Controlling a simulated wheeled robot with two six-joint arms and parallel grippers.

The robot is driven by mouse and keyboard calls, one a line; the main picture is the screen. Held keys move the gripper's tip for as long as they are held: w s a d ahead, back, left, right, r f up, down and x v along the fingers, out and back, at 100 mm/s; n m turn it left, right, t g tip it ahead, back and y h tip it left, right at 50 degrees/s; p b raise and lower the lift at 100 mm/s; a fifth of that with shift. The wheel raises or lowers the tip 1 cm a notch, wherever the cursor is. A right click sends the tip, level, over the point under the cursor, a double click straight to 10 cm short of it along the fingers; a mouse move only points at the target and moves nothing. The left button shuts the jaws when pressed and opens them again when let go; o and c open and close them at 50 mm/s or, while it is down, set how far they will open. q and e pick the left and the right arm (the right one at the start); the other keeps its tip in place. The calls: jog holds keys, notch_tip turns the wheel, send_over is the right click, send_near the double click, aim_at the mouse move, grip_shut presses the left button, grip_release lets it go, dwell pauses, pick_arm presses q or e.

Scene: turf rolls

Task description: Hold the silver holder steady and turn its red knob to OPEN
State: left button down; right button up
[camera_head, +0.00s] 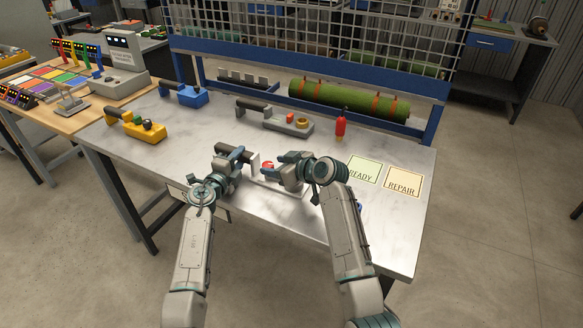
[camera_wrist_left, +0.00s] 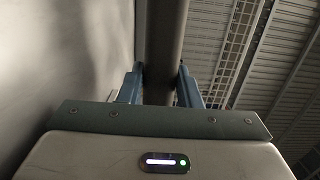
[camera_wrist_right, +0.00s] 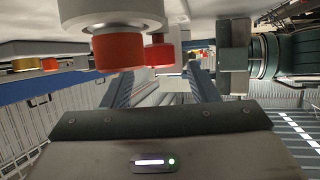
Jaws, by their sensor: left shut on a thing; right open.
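The silver holder (camera_head: 254,163) lies near the front of the metal table, largely hidden by my grippers. My left gripper (camera_head: 234,158) is shut on its dark handle (camera_head: 222,149); the left wrist view shows the handle (camera_wrist_left: 163,45) between the fingers. The red knob (camera_head: 268,164) shows just left of my right gripper (camera_head: 277,162), which is open. In the right wrist view, a red-orange round cap (camera_wrist_right: 118,51) under a pale collar and a second red piece (camera_wrist_right: 159,53) sit above the open fingers. I cannot tell which is the knob. No OPEN mark is readable.
Blue (camera_head: 185,95), yellow (camera_head: 137,127) and grey (camera_head: 285,122) holders stand farther back. A red bottle (camera_head: 340,124) stands before the strapped green roll (camera_head: 350,100). READY (camera_head: 363,170) and REPAIR (camera_head: 403,182) cards lie at right.

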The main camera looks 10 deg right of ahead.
jog(key=v, duration=0.8)
jog(key=shift+f, duration=0.1)
pick_arm(q)
jog(key=c, duration=1)
grip_release()
jog(key=shift+o, duration=0.2)
